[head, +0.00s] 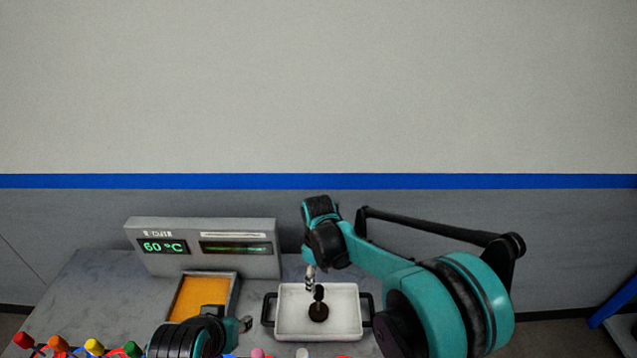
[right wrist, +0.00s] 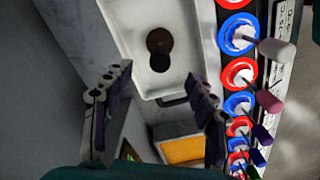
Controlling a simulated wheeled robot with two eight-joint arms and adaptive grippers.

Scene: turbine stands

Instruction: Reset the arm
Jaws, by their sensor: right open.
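My right arm (head: 400,275) reaches in from the right, teal and black, with its gripper (head: 312,285) pointing down over the white tray. In the right wrist view the two fingers of this gripper (right wrist: 158,78) stand wide apart with nothing between them. A dark round-based piece with a short upright stem (head: 318,311) stands in the white tray (head: 345,325); it also shows in the right wrist view (right wrist: 159,42), beyond the fingertips. My left arm (head: 190,339) shows at the bottom edge; its gripper (head: 245,324) is small and partly hidden, so its jaws are unclear.
The white tray has black side handles. A grey panel (head: 205,228) reading 60 °C stands behind an orange-filled box (head: 203,295). Several coloured-handled tools stand in red and blue rings (right wrist: 240,75) along the front. The grey table (head: 90,300) is bare at left.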

